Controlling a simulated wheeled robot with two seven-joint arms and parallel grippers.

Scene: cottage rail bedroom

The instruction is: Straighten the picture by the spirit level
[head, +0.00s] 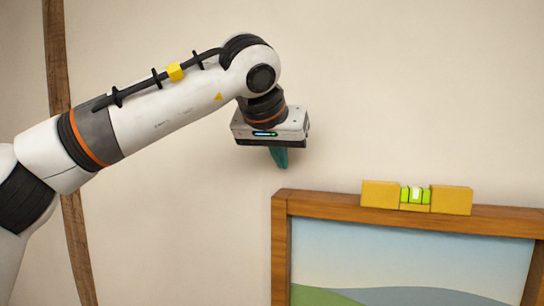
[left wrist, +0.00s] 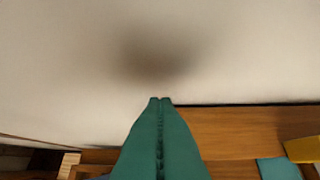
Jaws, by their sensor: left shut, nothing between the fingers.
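The picture (head: 410,265) hangs on the wall in a brown wooden frame (head: 330,205). In the head view its top edge slopes down to the right. The yellow spirit level (head: 450,200) lies on that top edge; its bubble looks near the middle of the green vial (head: 416,195), but is too small to judge exactly. My left gripper (head: 281,165) is shut and empty, its teal fingers pointing down just above the frame's top left corner, apart from it. My right gripper is not in view.
A dark wooden post (head: 78,240) runs up the wall at the far left, behind my left arm. The picture's lower part is outside the head view.

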